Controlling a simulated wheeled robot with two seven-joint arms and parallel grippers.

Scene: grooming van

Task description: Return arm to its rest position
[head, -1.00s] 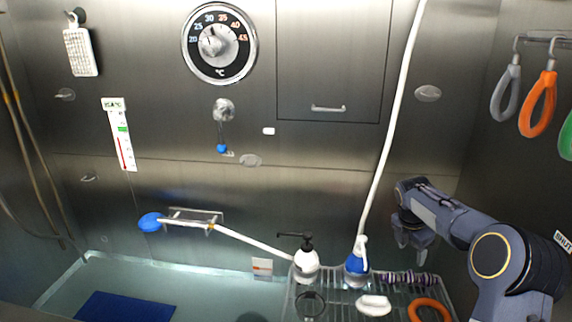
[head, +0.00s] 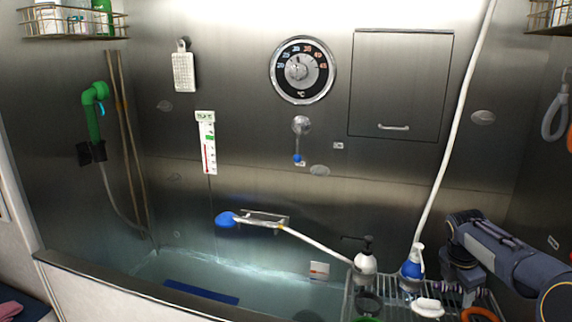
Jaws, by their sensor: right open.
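My right arm (head: 507,255) comes in from the right edge in the head view. Its dark grey gripper (head: 462,284) hangs down at the arm's end, over the right part of the wire rack (head: 347,305), beside the blue-and-white bottle (head: 411,268). It is open, and I see nothing held in it. The fingertips are small and dark, so I cannot tell whether they touch the rack. My left gripper is not in view.
A white pump bottle (head: 365,262), a white bar (head: 428,307) and an orange ring (head: 479,314) are on the rack. A white hose (head: 455,130) runs down behind. The tub (head: 260,290) holds a blue mat (head: 201,292).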

